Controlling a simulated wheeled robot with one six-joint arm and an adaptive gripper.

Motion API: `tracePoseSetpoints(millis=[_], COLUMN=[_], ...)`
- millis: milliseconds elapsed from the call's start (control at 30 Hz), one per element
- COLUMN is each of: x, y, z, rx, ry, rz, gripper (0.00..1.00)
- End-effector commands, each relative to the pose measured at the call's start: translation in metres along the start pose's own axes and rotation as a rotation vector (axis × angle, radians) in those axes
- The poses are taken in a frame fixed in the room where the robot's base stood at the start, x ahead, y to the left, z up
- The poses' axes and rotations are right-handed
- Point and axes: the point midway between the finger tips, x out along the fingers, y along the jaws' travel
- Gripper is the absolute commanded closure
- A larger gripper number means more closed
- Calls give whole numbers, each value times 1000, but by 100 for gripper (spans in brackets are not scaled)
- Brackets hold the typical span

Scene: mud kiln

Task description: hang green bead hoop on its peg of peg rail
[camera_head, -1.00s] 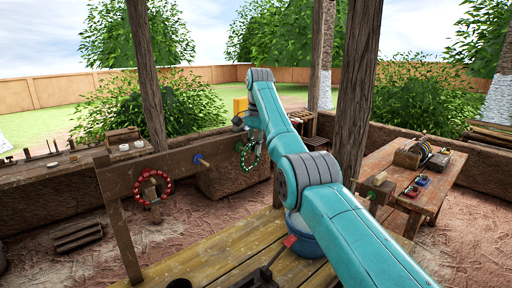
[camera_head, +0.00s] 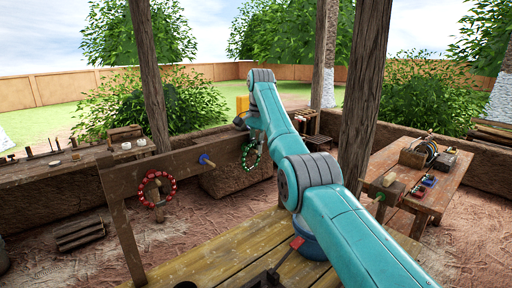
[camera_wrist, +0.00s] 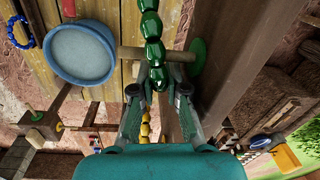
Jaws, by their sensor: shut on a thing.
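My gripper (camera_wrist: 158,88) is shut on the green bead hoop (camera_wrist: 152,35); its beads run up out of the wrist view. In the head view the green bead hoop (camera_head: 251,156) hangs below the wrist end of my arm, right of the peg rail's blue-marked peg (camera_head: 206,160). In the wrist view a wooden peg (camera_wrist: 132,53) with a green disc (camera_wrist: 198,56) at its base stands out from the peg rail (camera_wrist: 232,55). The beads cross in front of this peg; I cannot tell whether it passes through the hoop.
A red bead hoop (camera_head: 157,202) hangs at the rail's left. The wrist view shows a blue basin (camera_wrist: 82,50), a blue bead hoop (camera_wrist: 20,30) and yellow beads (camera_wrist: 145,130). A dark post (camera_head: 363,85) stands right of my arm, near a wooden table (camera_head: 400,160).

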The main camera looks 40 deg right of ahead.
Motion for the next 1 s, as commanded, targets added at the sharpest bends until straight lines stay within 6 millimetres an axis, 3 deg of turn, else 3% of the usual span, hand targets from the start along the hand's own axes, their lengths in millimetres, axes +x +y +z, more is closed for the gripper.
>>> tracePoseSetpoints(millis=[333, 367, 467, 767, 1000], x=[0, 0, 0, -3, -33], y=[0, 0, 0, -1, -1], z=[0, 0, 0, 0, 0], rx=[0, 0, 0, -1, -1], ry=[0, 0, 0, 2, 4], rz=[0, 0, -1, -4, -6], gripper=[100, 79, 57, 57, 57])
